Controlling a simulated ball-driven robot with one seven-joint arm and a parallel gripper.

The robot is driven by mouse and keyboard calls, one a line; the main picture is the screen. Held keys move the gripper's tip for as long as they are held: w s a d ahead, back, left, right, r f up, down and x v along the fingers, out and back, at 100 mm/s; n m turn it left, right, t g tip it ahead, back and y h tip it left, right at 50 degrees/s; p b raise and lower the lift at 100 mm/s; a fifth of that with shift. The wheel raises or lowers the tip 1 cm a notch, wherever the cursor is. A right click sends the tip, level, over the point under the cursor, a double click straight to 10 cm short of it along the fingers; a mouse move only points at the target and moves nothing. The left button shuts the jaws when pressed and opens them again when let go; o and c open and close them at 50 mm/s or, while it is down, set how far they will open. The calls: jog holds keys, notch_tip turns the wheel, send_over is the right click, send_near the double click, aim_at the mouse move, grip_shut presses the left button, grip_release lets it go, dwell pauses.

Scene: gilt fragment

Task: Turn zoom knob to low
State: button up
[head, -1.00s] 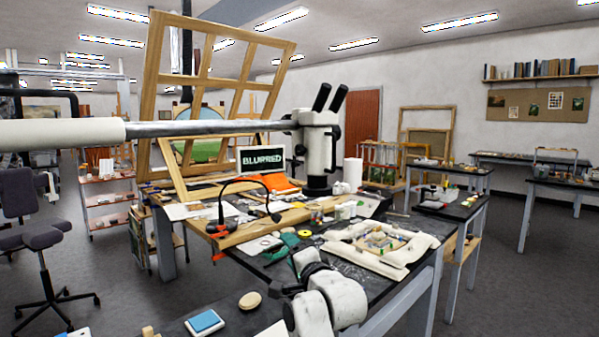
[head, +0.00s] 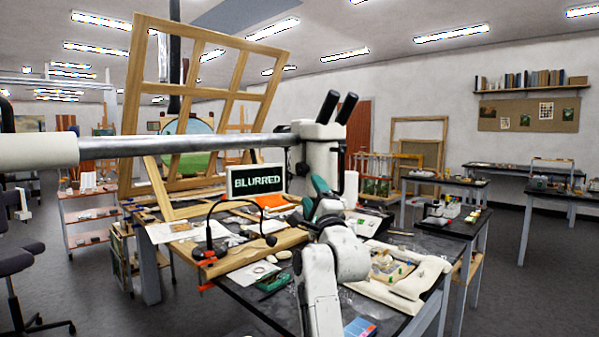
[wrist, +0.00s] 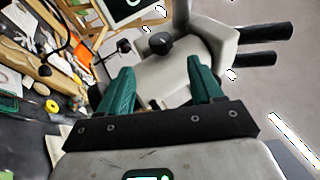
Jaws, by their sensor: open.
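The white microscope (head: 322,134) with two black eyepieces hangs on a horizontal boom over the bench. In the wrist view its white body (wrist: 165,78) fills the upper middle, and a round black knob (wrist: 160,43) sticks out from it. My gripper (wrist: 160,66) has two green fingers, spread apart with nothing between them. The knob lies just beyond the gap between the fingertips and appears apart from them. In the head view my gripper (head: 318,190) is raised beside the lower part of the microscope. Knob markings are too small to read.
A small screen (head: 257,181) beside the microscope reads "BLURRED". A large wooden frame (head: 135,110) leans behind it. A black gooseneck lamp (head: 210,225) with an orange clamp stands at the left. A padded tray (head: 410,285) with small pieces lies at the right.

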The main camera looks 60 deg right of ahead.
aim_at(303, 172)
jog(key=p+x, duration=0.2)
jog(key=x, duration=0.8)
jog(key=shift+w+r, duration=0.1)
jog(key=c, duration=1)
jog(key=shift+p, duration=0.3)
jog(key=shift+c, duration=0.2)
jog(key=shift+r+p, duration=0.1)
jog(key=shift+p, duration=0.2)
